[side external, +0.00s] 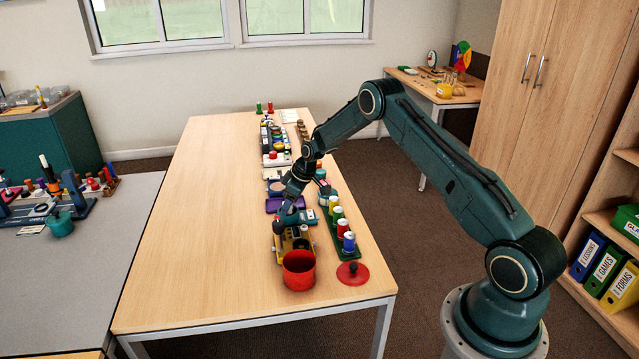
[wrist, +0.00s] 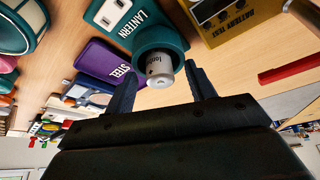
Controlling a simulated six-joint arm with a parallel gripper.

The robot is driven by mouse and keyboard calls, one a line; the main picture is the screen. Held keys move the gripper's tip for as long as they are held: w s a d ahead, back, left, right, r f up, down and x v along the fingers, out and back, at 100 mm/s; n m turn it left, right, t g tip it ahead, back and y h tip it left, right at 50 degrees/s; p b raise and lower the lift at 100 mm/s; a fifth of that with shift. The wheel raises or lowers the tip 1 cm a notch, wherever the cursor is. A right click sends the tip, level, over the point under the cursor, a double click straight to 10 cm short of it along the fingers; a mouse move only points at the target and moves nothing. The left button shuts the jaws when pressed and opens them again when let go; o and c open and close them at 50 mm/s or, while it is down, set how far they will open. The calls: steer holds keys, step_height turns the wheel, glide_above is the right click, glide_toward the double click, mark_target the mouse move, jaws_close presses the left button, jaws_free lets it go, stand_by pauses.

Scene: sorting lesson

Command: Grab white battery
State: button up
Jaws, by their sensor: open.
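The white battery (wrist: 159,68) shows in the wrist view with its lower part inside a round teal socket (wrist: 150,38) beside the panel marked LANTERN (wrist: 112,14). My gripper (wrist: 162,77) is open, with one dark finger on each side of the battery. I cannot tell whether either finger touches it. In the side external view my gripper (side external: 288,204) is low over the row of items on the wooden table. The white battery cannot be made out there.
A yellow battery tester (wrist: 228,18) stands close by at the upper right of the wrist view. A purple STEEL tray (wrist: 108,62) lies to the left. A red tub (side external: 299,271) and red lid (side external: 353,274) sit near the table's front. The table's left half (side external: 195,230) is clear.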

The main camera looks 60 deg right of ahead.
steer(key=c, duration=1.1)
steer(key=shift+r, duration=0.2)
steer(key=shift+c, duration=0.2)
step_height(320, 180, up, 20)
steer(key=shift+f, duration=0.15)
